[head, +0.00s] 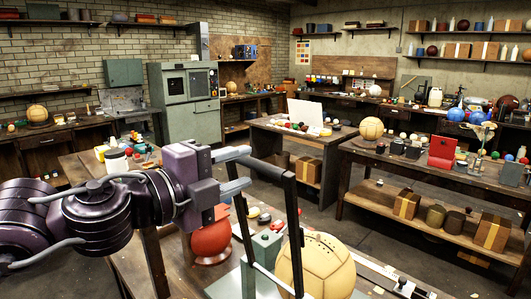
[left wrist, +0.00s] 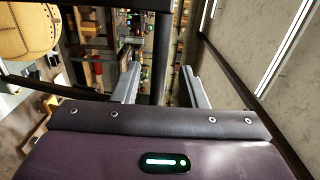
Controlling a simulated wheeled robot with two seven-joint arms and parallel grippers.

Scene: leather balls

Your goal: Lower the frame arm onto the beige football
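The beige football (head: 318,266) sits at the bottom of the head view, and part of it shows at the top left of the left wrist view (left wrist: 28,32). The black frame arm (head: 292,225) stands raised and tilted beside the ball, its two side bars rising to a crossbar. My left gripper (head: 250,167) is at the top of the frame arm. In the left wrist view its fingers (left wrist: 160,87) are apart, with the dark crossbar (left wrist: 163,45) between them and gaps on both sides. My right gripper is not in view.
A red ball (head: 211,240) and a grey-green box (head: 262,243) stand on the near bench, left of the football. A wooden table (head: 440,180) with balls and a red case stands at the right. Floor shows between the benches.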

